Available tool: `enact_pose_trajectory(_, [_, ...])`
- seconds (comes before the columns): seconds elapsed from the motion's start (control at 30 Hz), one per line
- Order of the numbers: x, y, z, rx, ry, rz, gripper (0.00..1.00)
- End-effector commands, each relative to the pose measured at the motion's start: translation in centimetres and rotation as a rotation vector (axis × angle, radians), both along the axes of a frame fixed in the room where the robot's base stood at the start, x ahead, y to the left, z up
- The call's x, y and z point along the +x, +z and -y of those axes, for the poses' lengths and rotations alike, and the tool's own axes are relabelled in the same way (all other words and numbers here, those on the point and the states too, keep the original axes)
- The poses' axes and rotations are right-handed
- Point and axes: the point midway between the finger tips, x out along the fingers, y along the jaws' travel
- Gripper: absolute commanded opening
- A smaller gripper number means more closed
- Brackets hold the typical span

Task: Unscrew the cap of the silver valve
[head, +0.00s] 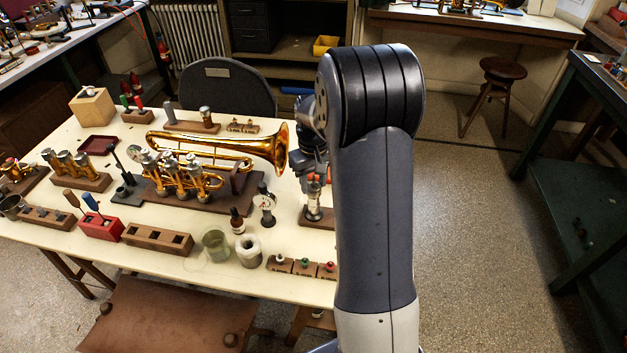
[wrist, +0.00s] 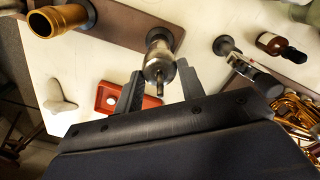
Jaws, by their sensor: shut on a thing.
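The silver valve (wrist: 158,62) stands on a wooden base (wrist: 122,20) in the wrist view, with a thin stem at its near end. My gripper (wrist: 159,86) has one finger on each side of the valve's upper end and is shut on it. Its exact contact, and whether it grips the cap alone, cannot be told. In the head view my gripper (head: 312,180) is low over the right end of the bench, above a wooden base (head: 313,217). My own arm hides part of that area.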

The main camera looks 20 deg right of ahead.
Motion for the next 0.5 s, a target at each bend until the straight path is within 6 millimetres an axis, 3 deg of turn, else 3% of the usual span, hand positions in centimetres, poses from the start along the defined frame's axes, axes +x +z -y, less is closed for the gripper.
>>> enact_pose_trajectory(0.23, [0.02,0.06,0.02,0.000,-0.034,0.001,0.10])
enact_pose_trajectory(0.5, [0.04,0.08,0.09,0.000,-0.271,0.002,0.10])
